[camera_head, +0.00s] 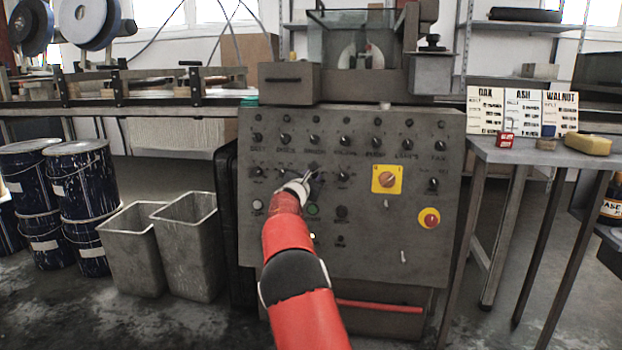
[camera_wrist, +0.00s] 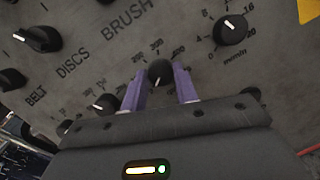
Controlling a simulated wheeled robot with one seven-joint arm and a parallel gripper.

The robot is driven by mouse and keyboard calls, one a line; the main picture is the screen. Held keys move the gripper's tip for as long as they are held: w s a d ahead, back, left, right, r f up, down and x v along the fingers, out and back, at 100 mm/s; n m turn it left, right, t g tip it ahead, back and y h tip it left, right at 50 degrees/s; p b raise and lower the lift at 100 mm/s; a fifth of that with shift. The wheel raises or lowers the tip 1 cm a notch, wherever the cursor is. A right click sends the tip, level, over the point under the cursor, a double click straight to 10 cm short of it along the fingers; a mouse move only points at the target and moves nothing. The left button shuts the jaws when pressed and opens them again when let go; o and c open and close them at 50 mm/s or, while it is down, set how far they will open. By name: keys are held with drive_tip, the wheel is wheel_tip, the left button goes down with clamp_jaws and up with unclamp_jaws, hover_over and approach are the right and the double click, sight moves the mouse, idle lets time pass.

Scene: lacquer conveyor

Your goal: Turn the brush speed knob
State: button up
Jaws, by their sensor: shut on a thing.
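The grey control panel (camera_head: 420,250) faces me, with rows of black knobs. My gripper (camera_head: 312,178) is at the lower knob row; it also shows in the wrist view (camera_wrist: 166,82) as two purple fingers, one on each side of a black knob (camera_wrist: 160,72). The fingers are shut on this knob. It sits below the printed word BRUSH, and numbers like 300 and 400 ring it. In the head view my fingers partly cover it. Its pointer mark is hard to make out.
A neighbouring knob marked m/min (camera_wrist: 230,29) is close on the right, another knob (camera_wrist: 105,103) on the left. A yellow-plated rotary switch (camera_head: 387,180) and a red emergency button (camera_head: 429,218) are further right. Grey bins (camera_head: 130,250) stand left; a side table (camera_head: 490,152) stands right.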

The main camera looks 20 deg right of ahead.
drive_tip(key=m, duration=0.3)
drive_tip(key=m+g+p, duration=0.1)
drive_tip(key=m, duration=0.2)
drive_tip(key=shift+r+g, duration=0.15)
drive_tip(key=shift+g, duration=0.15)
drive_tip(key=m+p, duration=0.1)
drive_tip(key=m, duration=0.4)
drive_tip(key=shift+g, duration=0.4)
drive_tip(key=m+y, duration=0.1)
drive_tip(key=m, duration=0.4)
drive_tip(key=shift+d+g+p, duration=0.1)
drive_tip(key=shift+g+p, duration=0.25)
drive_tip(key=shift+g, duration=0.05)
drive_tip(key=m+y, duration=0.1)
drive_tip(key=m, duration=0.3)
drive_tip(key=m+y, duration=0.1)
drive_tip(key=m, duration=0.3)
drive_tip(key=shift+s+d+b, duration=0.1)
drive_tip(key=shift+b, duration=0.2)
drive_tip(key=shift+f+m+t+y+b, duration=0.1)
drive_tip(key=shift+m+t+y+b, duration=0.5)
drive_tip(key=shift+m, duration=1.45)
drive_tip(key=shift+f+m+t+y+b, duration=0.1)
drive_tip(key=shift+m+t+y+b, duration=0.5)
drive_tip(key=shift+m, duration=1.4)
drive_tip(key=shift+f+m+t+y+b, duration=0.2)
drive_tip(key=shift+m+b, duration=0.6)
drive_tip(key=shift+m, duration=1.25)
drive_tip(key=shift+r, duration=0.15)
